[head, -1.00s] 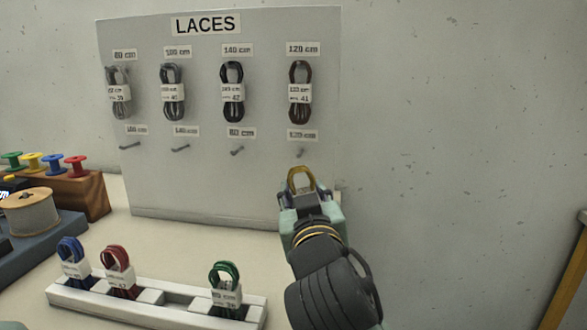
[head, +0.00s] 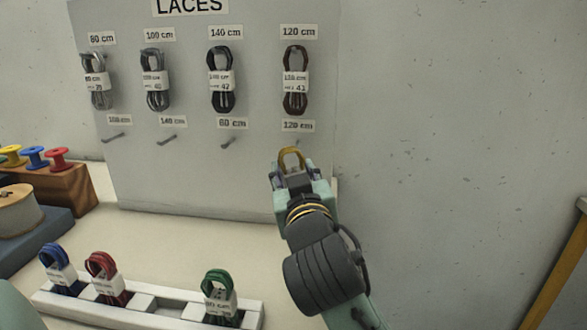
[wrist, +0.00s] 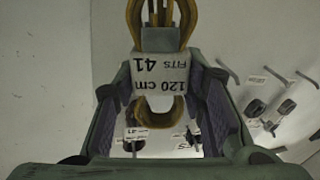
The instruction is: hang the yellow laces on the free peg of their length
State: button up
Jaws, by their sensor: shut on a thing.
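My gripper (head: 292,176) is shut on the yellow laces (head: 291,154), with the loop standing up above the fingers. In the wrist view the yellow laces (wrist: 160,108) carry a white band (wrist: 160,80) reading 120 cm, fits 41, between the gripper fingers (wrist: 162,92). The loop is just below the bare lower-row peg (head: 297,141) under the 120 cm label (head: 298,126); whether they touch cannot be told. Dark brown laces (head: 295,98) hang on the upper 120 cm peg, directly above.
The laces board (head: 200,185) also has bare lower pegs labelled 100 cm, 140 cm and 80 cm to the left. Laces hang along its upper row. A white rack (head: 165,322) with blue, red and green laces stands in front. Wooden spool block (head: 75,195) is at left.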

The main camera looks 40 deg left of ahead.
aim_at(297, 155)
jog(key=shift+w+a+f+b, duration=0.1)
jog(key=shift+w+a+b, duration=0.1)
jog(key=shift+w+a, duration=0.55)
jog(key=shift+w+a+f+b, duration=0.1)
jog(key=shift+w+a+b, duration=0.2)
jog(key=shift+w, duration=0.7)
jog(key=shift+w+a+f+b, duration=0.15)
jog(key=shift+w+a, duration=0.4)
jog(key=shift+w, duration=0.35)
jog(key=shift+w+a+f, duration=0.35)
jog(key=shift+w+a, duration=0.05)
jog(key=shift+w, duration=0.25)
jog(key=o, duration=1.1)
jog(key=shift+o, duration=0.2)
